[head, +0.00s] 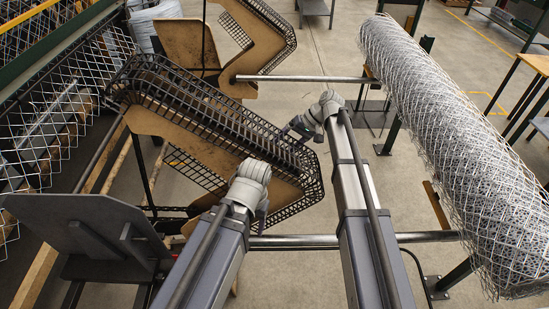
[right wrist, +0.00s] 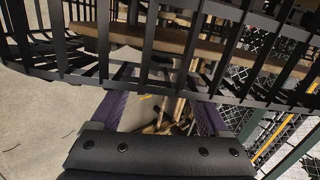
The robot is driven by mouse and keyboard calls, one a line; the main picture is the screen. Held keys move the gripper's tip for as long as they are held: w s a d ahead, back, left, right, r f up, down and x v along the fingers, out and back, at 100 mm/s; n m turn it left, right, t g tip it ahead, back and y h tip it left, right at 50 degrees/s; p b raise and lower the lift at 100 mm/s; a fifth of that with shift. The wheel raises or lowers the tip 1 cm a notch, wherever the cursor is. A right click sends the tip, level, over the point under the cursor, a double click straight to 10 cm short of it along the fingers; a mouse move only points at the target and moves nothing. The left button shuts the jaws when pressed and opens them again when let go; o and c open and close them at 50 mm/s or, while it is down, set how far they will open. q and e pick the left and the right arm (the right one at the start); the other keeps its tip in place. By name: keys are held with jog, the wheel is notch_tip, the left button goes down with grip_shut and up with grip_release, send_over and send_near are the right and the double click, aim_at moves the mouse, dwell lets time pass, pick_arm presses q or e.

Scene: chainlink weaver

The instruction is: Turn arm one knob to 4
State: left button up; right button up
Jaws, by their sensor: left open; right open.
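No arm one knob can be made out in either view. A large machine arm with a tan panel and black slatted guard (head: 215,118) runs across the middle left of the head view. My left gripper (head: 262,217) shows small and dark at the end of its grey wrist, beside the tan panel's lower right end; its fingers are partly hidden. My right gripper (head: 298,128) is farther up, close to the guard's right end. In the right wrist view, my right gripper (right wrist: 155,85) is open, its purple fingers apart below the black guard bars (right wrist: 150,45), with nothing between them.
A roll of wire mesh (head: 450,140) lies along the right on a frame. A steel bar (head: 300,79) crosses at the back and another bar (head: 300,241) in front. A dark plate (head: 85,225) stands at lower left. Mesh (head: 45,130) hangs at left. Grey floor is open between.

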jog(key=b+x, duration=0.2)
jog(key=x, duration=0.2)
jog(key=shift+f, duration=0.1)
jog(key=shift+c, duration=0.2)
grip_shut()
dwell(0.3)
